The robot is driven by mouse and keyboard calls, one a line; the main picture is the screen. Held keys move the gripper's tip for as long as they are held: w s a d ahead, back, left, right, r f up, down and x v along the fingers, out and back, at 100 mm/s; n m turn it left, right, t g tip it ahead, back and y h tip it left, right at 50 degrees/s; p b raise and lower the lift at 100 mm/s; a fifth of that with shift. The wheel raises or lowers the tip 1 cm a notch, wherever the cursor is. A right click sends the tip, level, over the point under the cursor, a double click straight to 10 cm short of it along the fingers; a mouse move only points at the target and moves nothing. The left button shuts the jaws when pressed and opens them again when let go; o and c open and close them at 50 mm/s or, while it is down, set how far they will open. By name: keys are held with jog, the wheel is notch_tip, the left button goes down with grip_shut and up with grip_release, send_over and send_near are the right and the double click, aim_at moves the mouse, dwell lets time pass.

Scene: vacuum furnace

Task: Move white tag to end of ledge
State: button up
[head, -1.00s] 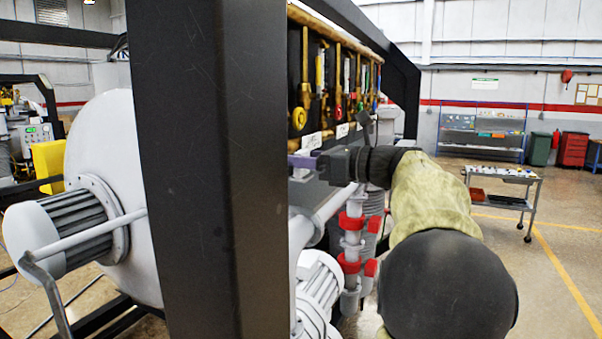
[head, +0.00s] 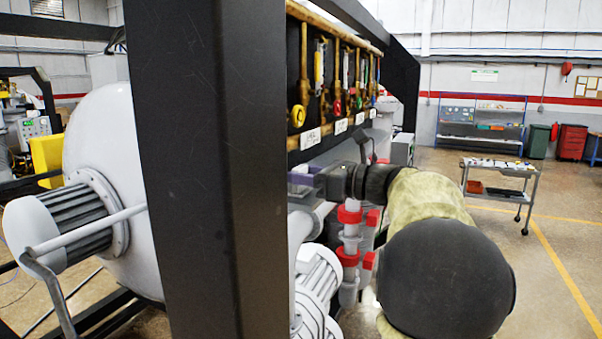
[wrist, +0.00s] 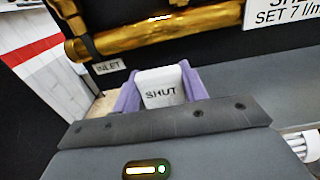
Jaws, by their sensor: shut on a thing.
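My gripper (wrist: 160,80) is shut on the white tag (wrist: 162,90), which reads "SHUT". The tag sits between the two purple fingers in the wrist view. In the head view my gripper (head: 303,180) is just right of the dark post, in front of and below the valve panel, with the tag too small to make out. A grey flat strip (wrist: 275,85), apparently the ledge, runs below the panel to the right in the wrist view. I cannot tell whether the tag touches it. The ledge's far end is not clear.
A dark panel with brass pipes (wrist: 165,37) and coloured valves stands behind, with an "INLET" label (wrist: 109,67) and a larger white sign (wrist: 282,14). A thick dark post (head: 215,180) blocks much of the head view. Red-clamped grey pipes (head: 350,240) stand below my arm.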

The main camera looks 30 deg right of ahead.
jog(key=o, duration=0.9)
jog(key=shift+w+f, duration=0.1)
jog(key=shift+o, duration=0.4)
jog(key=shift+r, duration=0.2)
jog(key=b+v, duration=0.3)
jog(key=v, duration=0.9)
jog(key=shift+b, duration=0.4)
